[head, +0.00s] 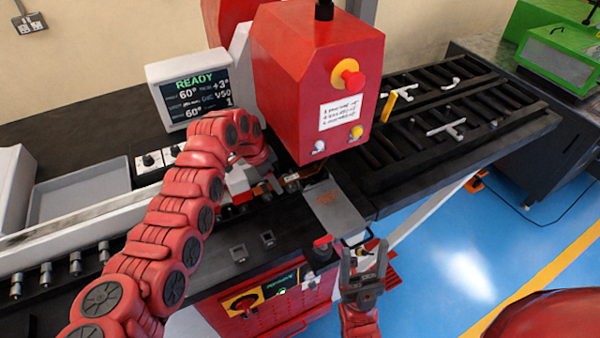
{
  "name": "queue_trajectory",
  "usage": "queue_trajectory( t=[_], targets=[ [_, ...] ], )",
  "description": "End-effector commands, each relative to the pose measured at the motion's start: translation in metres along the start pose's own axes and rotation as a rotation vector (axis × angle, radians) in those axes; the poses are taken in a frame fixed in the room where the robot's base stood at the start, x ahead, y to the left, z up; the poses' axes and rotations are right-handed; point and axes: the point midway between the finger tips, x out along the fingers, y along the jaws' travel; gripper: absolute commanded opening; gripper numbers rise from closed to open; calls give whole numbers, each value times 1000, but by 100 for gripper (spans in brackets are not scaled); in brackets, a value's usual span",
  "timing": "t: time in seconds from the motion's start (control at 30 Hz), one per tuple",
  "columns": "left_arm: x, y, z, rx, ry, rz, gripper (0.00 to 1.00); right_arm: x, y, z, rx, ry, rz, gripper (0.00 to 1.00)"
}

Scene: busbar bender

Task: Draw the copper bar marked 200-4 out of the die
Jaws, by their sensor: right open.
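The bending die area lies under the red press head (310,85), mostly hidden behind my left arm and the head. A small orange-copper piece shows there (291,177); I cannot tell whether it is the bar marked 200-4, and no marking is readable. My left gripper (272,186) is close to this piece at the die, and its fingers are too small and covered to read. My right gripper (361,246) is open, in front of the machine's edge, just below a flat grey-brown plate (336,208).
A screen (193,86) reads READY. The slatted black table (440,120) on the right carries light T-shaped pieces and a yellow post. Blue floor (470,255) is open at right.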

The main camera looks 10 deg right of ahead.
Motion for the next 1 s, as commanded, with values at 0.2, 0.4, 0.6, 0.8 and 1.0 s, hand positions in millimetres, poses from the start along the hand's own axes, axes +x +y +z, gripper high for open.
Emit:
queue_trajectory(
  t=[0.2, 0.4, 0.6, 0.8, 1.0],
  targets=[
    [0, 0, 0, 0, 0, 0, 14, 0, 0, 0, 0, 0, 0, 67],
    [0, 0, 0, 0, 0, 0, 0, 0, 0, 0, 0, 0, 0, 67],
    [-1, 0, 0, 0, 0, -1, 0, 0, 0, 0, 0, 0, 0, 67],
    [-8, -1, -2, -1, 1, -2, 0, 0, 0, 0, 0, 0, 0, 67],
    [-17, -1, -6, -1, 3, -4, 0, 0, 0, 0, 0, 0, 0, 67]
  ],
)
